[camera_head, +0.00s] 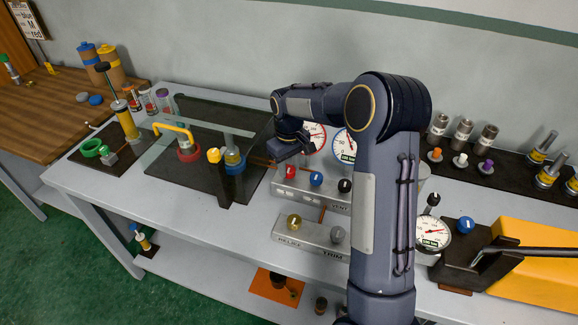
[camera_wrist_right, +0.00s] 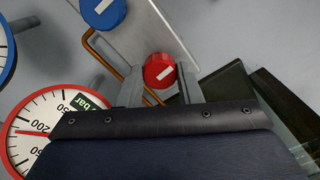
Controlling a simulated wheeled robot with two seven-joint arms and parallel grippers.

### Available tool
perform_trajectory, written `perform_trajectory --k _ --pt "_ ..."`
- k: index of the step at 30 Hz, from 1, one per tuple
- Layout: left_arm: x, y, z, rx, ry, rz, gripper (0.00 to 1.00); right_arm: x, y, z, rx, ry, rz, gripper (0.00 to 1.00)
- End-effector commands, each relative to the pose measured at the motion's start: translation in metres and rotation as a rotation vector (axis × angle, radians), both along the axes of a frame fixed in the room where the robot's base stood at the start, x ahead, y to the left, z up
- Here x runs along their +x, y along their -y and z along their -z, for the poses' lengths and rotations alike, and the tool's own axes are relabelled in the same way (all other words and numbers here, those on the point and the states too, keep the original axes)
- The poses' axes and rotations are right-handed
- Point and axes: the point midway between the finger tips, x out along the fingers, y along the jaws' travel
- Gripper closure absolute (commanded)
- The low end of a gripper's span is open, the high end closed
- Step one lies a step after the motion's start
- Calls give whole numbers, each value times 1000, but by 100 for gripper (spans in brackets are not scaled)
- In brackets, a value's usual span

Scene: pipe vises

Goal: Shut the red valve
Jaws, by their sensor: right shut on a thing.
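The red valve (camera_head: 290,173) is a round red knob on the back left of a grey panel block. In the right wrist view the red valve (camera_wrist_right: 159,68) shows a white bar on its face, lying at a slant. My right gripper (camera_head: 290,156) reaches down to it from above and behind. In the right wrist view its two grey fingers stand on either side of the knob, shut on it. The fingertips are mostly hidden in the head view. My left gripper is not in view.
A blue knob (camera_head: 316,179) and a black knob (camera_head: 345,185) sit beside the red one. A lower panel (camera_head: 310,233) with two knobs stands in front. Gauges (camera_head: 345,143) stand behind. A glass-covered dark board (camera_head: 205,140) lies to the left.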

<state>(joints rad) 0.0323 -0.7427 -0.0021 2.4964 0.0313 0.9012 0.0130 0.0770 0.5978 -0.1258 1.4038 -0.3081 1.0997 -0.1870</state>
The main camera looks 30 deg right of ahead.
Motion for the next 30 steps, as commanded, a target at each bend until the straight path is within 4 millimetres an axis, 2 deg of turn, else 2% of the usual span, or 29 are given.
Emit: perform_trajectory --k 9,24,25,30 --pt "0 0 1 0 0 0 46 1 0 -1 -1 2 109 91" --pt "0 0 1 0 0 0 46 1 0 -1 -1 3 128 91" --pt "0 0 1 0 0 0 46 1 0 -1 0 3 128 67" --pt "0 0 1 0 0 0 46 1 0 -1 0 3 127 46"
